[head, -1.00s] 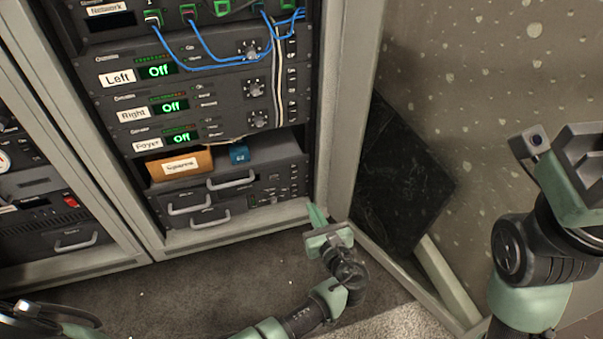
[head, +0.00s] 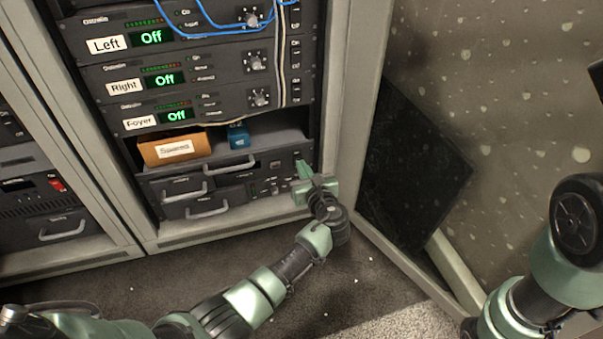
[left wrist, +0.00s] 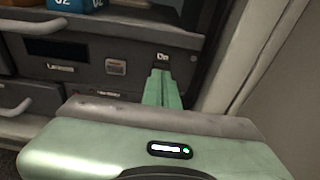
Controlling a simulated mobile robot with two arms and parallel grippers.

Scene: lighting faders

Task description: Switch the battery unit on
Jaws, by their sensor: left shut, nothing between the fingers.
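A dark low unit (head: 232,189) with grey handles sits at the bottom of the middle rack; no readable label names it as the battery unit. In the left wrist view its front panel (left wrist: 85,65) shows a small dark window, a small square button or light (left wrist: 116,67) and an "On" label (left wrist: 162,57). My left gripper (head: 303,170) is shut and empty at the right end of this panel. In the left wrist view its fingertips (left wrist: 161,76) are just below the "On" label and cover what lies behind. I cannot tell whether they touch the panel.
Above are units labelled Left (head: 105,45), Right (head: 124,86) and Foyer (head: 139,122), each reading "Off". An orange-brown box (head: 173,148) and a blue item (head: 238,135) lie on the shelf. The rack's right post (head: 333,140) is close to my left gripper. A dark panel (head: 412,165) leans at right.

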